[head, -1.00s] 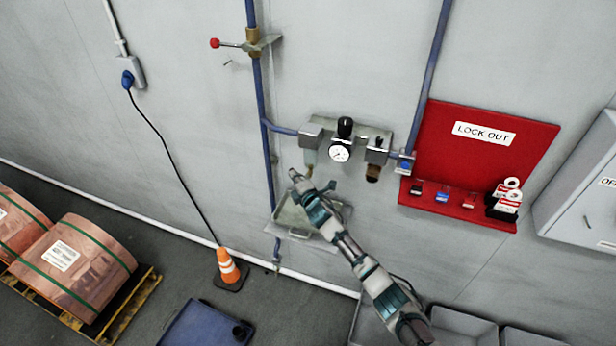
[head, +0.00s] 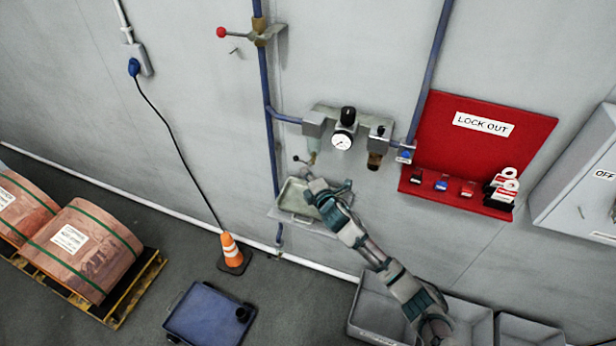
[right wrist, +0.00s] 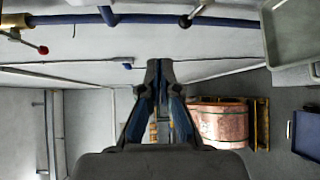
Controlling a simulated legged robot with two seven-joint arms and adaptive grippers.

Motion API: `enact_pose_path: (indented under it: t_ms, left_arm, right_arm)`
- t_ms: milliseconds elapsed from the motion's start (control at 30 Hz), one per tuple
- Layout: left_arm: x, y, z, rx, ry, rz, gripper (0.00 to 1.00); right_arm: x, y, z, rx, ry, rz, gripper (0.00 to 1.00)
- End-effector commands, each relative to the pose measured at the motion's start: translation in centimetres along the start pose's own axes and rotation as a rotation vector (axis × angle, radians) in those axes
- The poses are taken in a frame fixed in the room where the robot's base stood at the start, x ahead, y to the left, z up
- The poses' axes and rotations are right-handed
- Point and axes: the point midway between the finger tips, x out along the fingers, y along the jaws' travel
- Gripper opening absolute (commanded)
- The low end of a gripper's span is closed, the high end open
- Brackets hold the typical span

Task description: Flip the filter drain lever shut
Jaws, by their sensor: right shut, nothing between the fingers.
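The filter (head: 313,142) hangs from the left end of the air unit on the wall in the head view. Below its bowl a small drain lever (head: 304,160) sticks out to the left, ending in a dark knob. The lever with its dark knob also shows at the top of the right wrist view (right wrist: 186,21). My right gripper (head: 312,184) is shut and empty, just below the lever and apart from it, over the tray. Its closed fingertips show in the right wrist view (right wrist: 160,66), also apart from the knob. My left gripper is out of view.
A metal tray (head: 285,198) sits on a wall bracket below the filter. A pressure gauge (head: 342,141) and a second unit are to the right. A red-knobbed valve lever (head: 222,32) is above left. The red lockout board (head: 540,135) is farther right.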

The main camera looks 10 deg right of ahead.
Motion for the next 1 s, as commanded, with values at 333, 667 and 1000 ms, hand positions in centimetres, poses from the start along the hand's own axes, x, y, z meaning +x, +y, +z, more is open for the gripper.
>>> enact_pose_path:
  t_ms: [333,667,1000]
  left_arm:
    - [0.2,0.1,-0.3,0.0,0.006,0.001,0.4]
    - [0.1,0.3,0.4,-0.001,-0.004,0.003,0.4]
    - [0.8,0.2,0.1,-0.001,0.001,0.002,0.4]
  right_arm:
    - [-2.2,0.8,-0.2,0.0,0.0,-0.002,0.0]
    - [-2.3,0.9,-0.2,0.0,0.0,-0.001,0.0]
    - [-2.0,-7.8,0.5,0.138,-0.031,-0.117,0.0]
